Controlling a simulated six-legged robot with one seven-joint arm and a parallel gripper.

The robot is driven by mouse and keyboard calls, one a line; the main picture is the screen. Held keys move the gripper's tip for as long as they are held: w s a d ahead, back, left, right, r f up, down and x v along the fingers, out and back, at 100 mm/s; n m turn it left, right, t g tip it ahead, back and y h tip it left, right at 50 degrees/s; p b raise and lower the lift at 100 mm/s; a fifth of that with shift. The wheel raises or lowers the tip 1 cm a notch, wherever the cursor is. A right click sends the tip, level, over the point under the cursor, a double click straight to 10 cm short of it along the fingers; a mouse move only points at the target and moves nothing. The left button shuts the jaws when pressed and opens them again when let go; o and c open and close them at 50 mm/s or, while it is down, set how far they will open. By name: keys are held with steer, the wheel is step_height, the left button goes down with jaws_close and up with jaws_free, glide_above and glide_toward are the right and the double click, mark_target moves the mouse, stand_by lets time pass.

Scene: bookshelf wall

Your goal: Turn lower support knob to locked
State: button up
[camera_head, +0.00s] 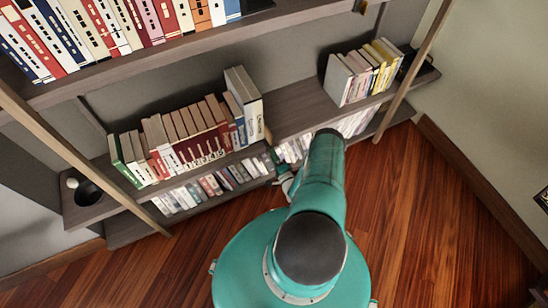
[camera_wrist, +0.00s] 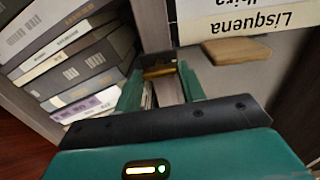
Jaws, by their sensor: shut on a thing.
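In the wrist view a small brass-coloured knob (camera_wrist: 158,71) sits between the tips of the two green fingers of my gripper (camera_wrist: 160,82). My gripper is shut on this knob. The fingers cover its sides, so I cannot tell which way it is turned or whether it is locked. In the head view my teal arm reaches to the middle of the shelf wall and hides the knob and most of my gripper.
Grey books (camera_wrist: 75,65) stand left of the fingers in the wrist view. Upper right are white books (camera_wrist: 245,25) and a tan wooden piece (camera_wrist: 236,50). In the head view, shelves of books (camera_head: 180,140) span the wall; the wooden floor (camera_head: 440,215) right of my arm is clear.

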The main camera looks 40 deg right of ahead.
steer(key=shift+m, duration=0.3)
steer(key=shift+a, duration=0.1)
steer(key=o, duration=1)
steer(key=shift+s, duration=0.1)
steer(key=v, duration=1.3)
steer(key=shift+s+a, duration=0.1)
steer(key=shift+s, duration=0.25)
